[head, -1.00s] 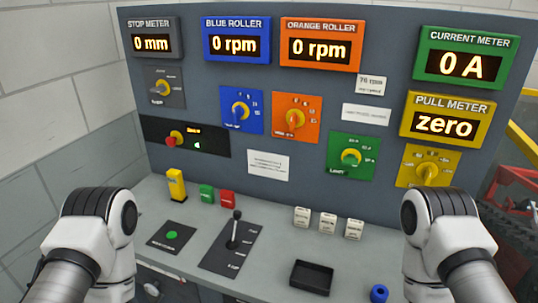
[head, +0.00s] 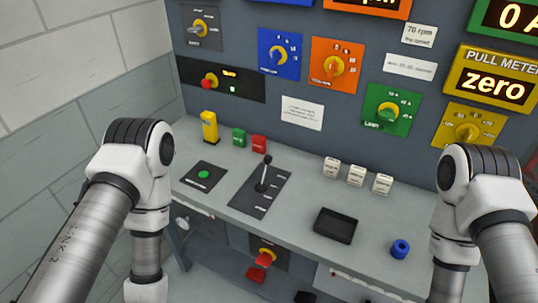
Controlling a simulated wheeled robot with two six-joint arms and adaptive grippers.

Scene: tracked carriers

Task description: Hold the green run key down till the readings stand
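A round green key (head: 203,174) sits on a black plate at the left of the grey desk; the plate's label is too small to read. Nothing touches the green key. The yellow pull meter (head: 491,77) reads "zero". The green current meter (head: 512,20) is cut off at the top and shows "0 A". The roller meters are mostly out of frame. My two arms come in at left and right, but both grippers are below the picture.
A black lever (head: 264,174) stands upright right of the green key. A yellow post (head: 210,127) stands behind the key. White blocks (head: 356,175), a black tray (head: 335,226) and a blue ring (head: 400,249) are at the right. A red knob (head: 266,257) is below the desk edge.

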